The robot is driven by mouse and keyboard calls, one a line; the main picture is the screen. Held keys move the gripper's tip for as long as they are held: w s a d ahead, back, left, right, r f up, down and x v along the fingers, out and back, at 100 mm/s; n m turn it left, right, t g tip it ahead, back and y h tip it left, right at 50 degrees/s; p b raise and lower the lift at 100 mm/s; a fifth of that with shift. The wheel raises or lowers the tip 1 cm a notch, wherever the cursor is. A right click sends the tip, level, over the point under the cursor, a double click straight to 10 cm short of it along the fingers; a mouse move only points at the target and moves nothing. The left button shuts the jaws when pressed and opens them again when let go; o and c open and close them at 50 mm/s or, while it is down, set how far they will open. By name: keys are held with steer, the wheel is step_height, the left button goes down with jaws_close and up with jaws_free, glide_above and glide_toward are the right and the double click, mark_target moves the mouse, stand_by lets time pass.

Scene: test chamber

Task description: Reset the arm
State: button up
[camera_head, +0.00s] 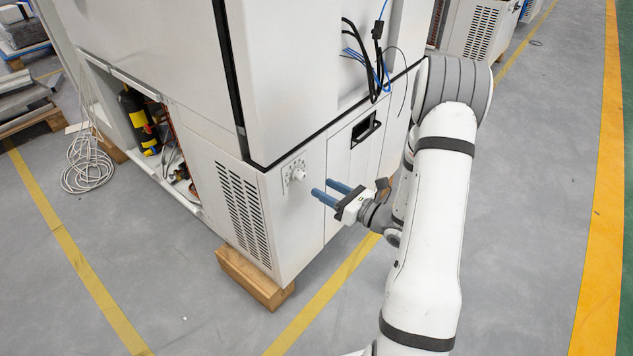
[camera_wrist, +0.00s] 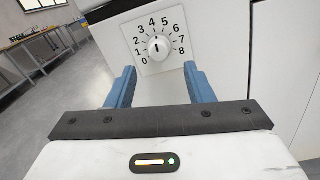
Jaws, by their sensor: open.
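My gripper (camera_head: 325,192) has two blue fingers and is open and empty. In the head view it is in front of the lower front of a white cabinet (camera_head: 296,222), just right of and below a round knob (camera_head: 298,175) on a numbered dial plate. In the wrist view my gripper (camera_wrist: 159,82) has its fingers apart, with the white knob (camera_wrist: 159,47) beyond and between them. The fingers do not appear to touch the knob. The dial around it is marked 0 to 8. My white arm reaches in from the right.
Black and blue cables (camera_head: 372,60) hang on the cabinet's front above my gripper. A wooden block (camera_head: 254,278) supports the cabinet's corner. A coiled pale cable (camera_head: 88,165) lies on the floor at left. The grey floor at front is open, with yellow lines.

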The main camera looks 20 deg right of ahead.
steer(key=shift+s+d, duration=0.3)
steer(key=shift+s, duration=0.1)
steer(key=s+a+r+n+g+p, duration=0.65)
steer(key=s+r+n, duration=0.2)
steer(key=r, duration=0.25)
steer(key=s+a+r+n+g+p, duration=0.6)
steer(key=s+a+r+n+g, duration=0.15)
steer(key=r+n, duration=0.3)
steer(key=s+d+r+n+t+h+p, duration=0.1)
steer(key=s+d+r+n+h+p, duration=0.2)
steer(key=r, duration=0.5)
steer(key=s+d+r+n+t+h+p, duration=0.1)
steer(key=s+d+r+n+h+p, duration=0.2)
steer(key=d+r+n+h+p, duration=0.3)
step_height(320, 180, up, 3)
steer(key=n+h+p, duration=0.2)
steer(key=shift+f+n, duration=0.15)
steer(key=shift+n, duration=0.25)
steer(key=shift+s, duration=0.1)
